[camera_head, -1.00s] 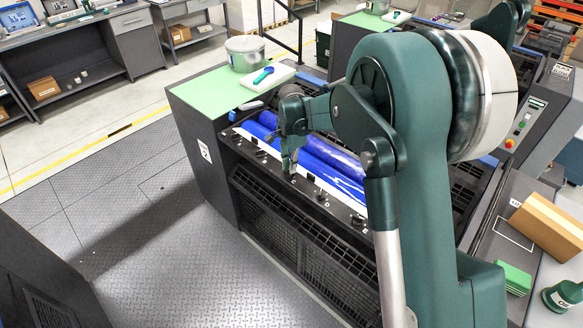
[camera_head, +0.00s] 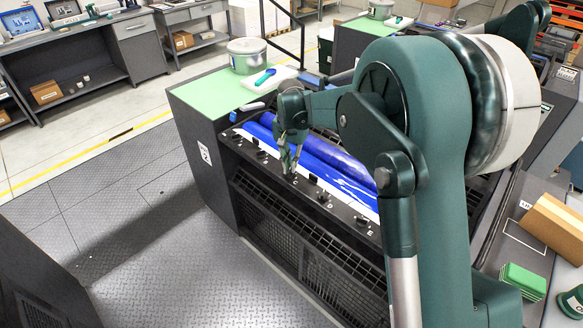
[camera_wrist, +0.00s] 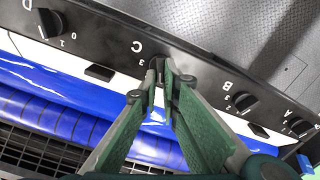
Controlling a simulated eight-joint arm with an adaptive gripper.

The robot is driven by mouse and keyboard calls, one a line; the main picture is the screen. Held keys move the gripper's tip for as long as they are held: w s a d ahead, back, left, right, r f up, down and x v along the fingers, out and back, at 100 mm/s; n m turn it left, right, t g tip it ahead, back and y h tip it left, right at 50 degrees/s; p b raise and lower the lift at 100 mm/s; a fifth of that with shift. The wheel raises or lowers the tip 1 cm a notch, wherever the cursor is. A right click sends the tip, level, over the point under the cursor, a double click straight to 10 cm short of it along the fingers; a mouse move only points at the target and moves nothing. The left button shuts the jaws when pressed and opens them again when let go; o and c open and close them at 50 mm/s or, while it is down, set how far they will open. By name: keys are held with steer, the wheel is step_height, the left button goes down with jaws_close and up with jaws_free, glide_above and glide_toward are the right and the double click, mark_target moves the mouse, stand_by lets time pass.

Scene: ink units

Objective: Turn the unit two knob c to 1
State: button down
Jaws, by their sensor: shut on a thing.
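Unit two, the dark machine with a "2" plate (camera_head: 204,153), has a black ledge of lettered knobs in front of blue rollers. My gripper (camera_head: 290,168) is down at this ledge. In the wrist view my gripper (camera_wrist: 160,78) has its two green fingers closed around knob c (camera_wrist: 157,63), beside the letter C. The fingers hide most of the knob, so its pointer cannot be read. A printed "3" shows just to its left.
Knob B (camera_wrist: 243,102) and knob A (camera_wrist: 298,127) lie to the right in the wrist view, knob D (camera_wrist: 50,23) to the left. The blue roller (camera_wrist: 50,100) runs close beside the ledge. A tin (camera_head: 246,56) stands on the green top.

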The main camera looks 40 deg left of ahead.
steer(key=shift+n, duration=0.3)
steer(key=c, duration=2.6)
jaws_free()
step_height(320, 180, up, 12)
